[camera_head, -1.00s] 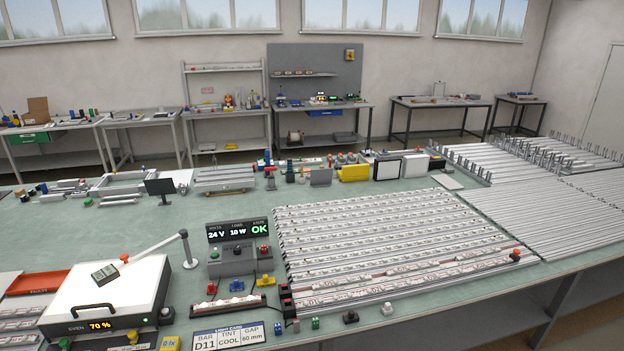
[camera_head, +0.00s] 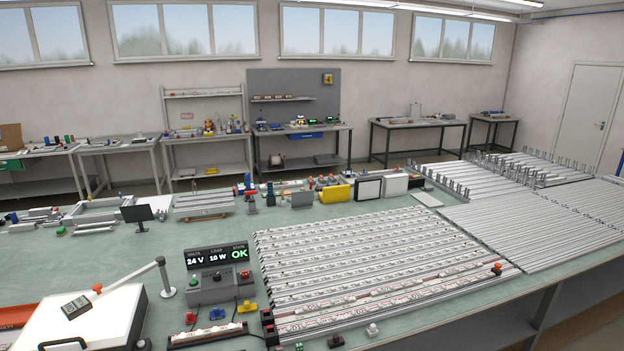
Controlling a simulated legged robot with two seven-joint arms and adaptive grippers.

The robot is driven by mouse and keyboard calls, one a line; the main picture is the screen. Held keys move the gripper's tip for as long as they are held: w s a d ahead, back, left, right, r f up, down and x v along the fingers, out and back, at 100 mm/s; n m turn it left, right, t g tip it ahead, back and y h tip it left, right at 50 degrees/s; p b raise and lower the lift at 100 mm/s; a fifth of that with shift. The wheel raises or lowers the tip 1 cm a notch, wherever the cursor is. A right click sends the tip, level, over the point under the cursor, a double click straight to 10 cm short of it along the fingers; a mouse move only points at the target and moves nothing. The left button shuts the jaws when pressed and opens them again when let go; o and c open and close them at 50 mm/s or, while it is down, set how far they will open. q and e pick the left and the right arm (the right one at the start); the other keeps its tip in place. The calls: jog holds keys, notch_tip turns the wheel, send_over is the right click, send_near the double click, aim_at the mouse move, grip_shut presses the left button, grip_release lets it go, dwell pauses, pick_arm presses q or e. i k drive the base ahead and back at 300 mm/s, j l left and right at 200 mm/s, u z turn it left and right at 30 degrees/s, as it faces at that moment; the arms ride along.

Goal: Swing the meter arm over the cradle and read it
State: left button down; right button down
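The meter arm (camera_head: 130,275) is a thin grey rod on a small upright post (camera_head: 166,280). It reaches left from the post. At its left end, past an orange-red knob (camera_head: 97,288), is a dark grey meter head (camera_head: 75,307), which appears above the white box (camera_head: 95,315). The meter's face is too small to read. A low dark holder (camera_head: 207,336) with a lit white bar lies right of the box; I cannot tell whether it is the cradle. Neither of my grippers is in view.
A control box (camera_head: 217,275) with a display reading 24 V, 10 W and OK stands right of the post. Rows of light bars (camera_head: 360,260) cover the bench to its right. A small dark monitor (camera_head: 137,213) stands behind. Bare green bench (camera_head: 100,255) lies between monitor and meter arm.

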aim_at(76, 307)
jog(key=u, duration=1.35)
